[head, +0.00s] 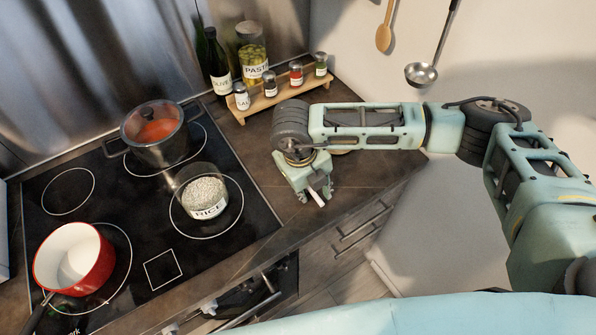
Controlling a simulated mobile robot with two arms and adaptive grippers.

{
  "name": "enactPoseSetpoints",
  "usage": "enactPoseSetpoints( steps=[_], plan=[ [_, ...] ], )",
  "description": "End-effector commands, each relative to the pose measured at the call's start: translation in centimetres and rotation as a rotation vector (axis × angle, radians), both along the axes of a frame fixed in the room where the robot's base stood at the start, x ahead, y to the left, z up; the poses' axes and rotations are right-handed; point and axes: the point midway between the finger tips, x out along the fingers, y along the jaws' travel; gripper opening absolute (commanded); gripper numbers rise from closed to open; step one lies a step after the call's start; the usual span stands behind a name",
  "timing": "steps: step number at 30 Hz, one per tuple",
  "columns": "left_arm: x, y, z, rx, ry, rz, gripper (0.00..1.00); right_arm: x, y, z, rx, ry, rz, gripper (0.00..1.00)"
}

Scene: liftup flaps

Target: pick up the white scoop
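My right gripper (316,194) points down at the counter, right of the stove and in front of the spice rack. A small white piece (317,198) shows between its fingertips. It may be part of the white scoop, but too little shows to be sure. The frame does not show whether the fingers touch it. No other part of a white scoop can be made out; the gripper and forearm cover that stretch of counter. My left gripper is not in view.
A wooden rack (284,94) with several spice jars stands behind the gripper. A rice jar (205,192), a lidded pot (158,132) and a red saucepan (75,258) are on the stove. A ladle (421,73) hangs on the wall. Counter right of the gripper looks clear.

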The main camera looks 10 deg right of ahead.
Motion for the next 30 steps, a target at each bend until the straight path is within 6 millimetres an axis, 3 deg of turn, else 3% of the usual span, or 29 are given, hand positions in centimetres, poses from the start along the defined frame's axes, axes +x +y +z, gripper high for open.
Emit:
enactPoseSetpoints(
  steps=[2, 12, 24, 30],
  plan=[
    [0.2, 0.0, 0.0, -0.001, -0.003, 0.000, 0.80, 0.0, 0.0, 0.0, 0.000, 0.000, 0.000, 0.30],
    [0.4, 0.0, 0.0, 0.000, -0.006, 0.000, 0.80, 0.0, 0.0, 0.0, 0.001, 0.001, 0.000, 0.00],
    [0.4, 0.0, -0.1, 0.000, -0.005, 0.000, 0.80, 0.0, 0.1, 0.1, 0.001, 0.000, 0.000, 0.00],
    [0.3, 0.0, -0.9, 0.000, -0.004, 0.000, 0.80, 0.1, 0.0, 1.4, 0.002, -0.003, 0.000, 0.00]
  ],
)
